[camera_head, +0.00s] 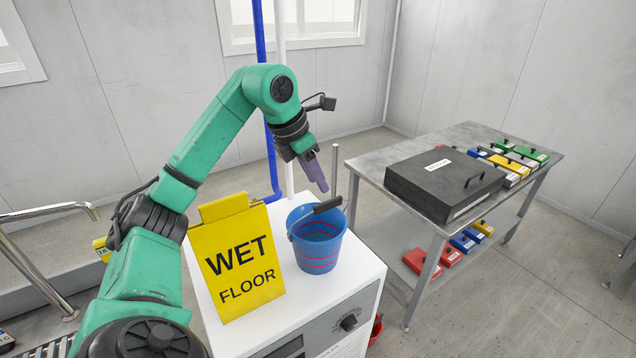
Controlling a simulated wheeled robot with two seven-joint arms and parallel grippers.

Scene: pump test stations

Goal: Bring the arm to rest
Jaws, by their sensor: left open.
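My left arm comes in from the left and arches over a white cabinet. My left gripper (318,176) points down above the blue bucket (318,250), close to the bucket's black handle grip (328,205). The jaws are open, seen from the side; I see nothing held between them. The bucket stands upright on the cabinet and has red lines around it. A yellow WET FLOOR sign (238,258) stands to the left of the bucket. My right gripper is not in view.
The white cabinet (345,310) has a dark knob on its front. A metal table (376,163) to the right bears a black case (440,182) and several coloured boxes (510,163), with more on its lower shelf. A metal rail (40,275) is at the left. Blue and white pipes rise behind.

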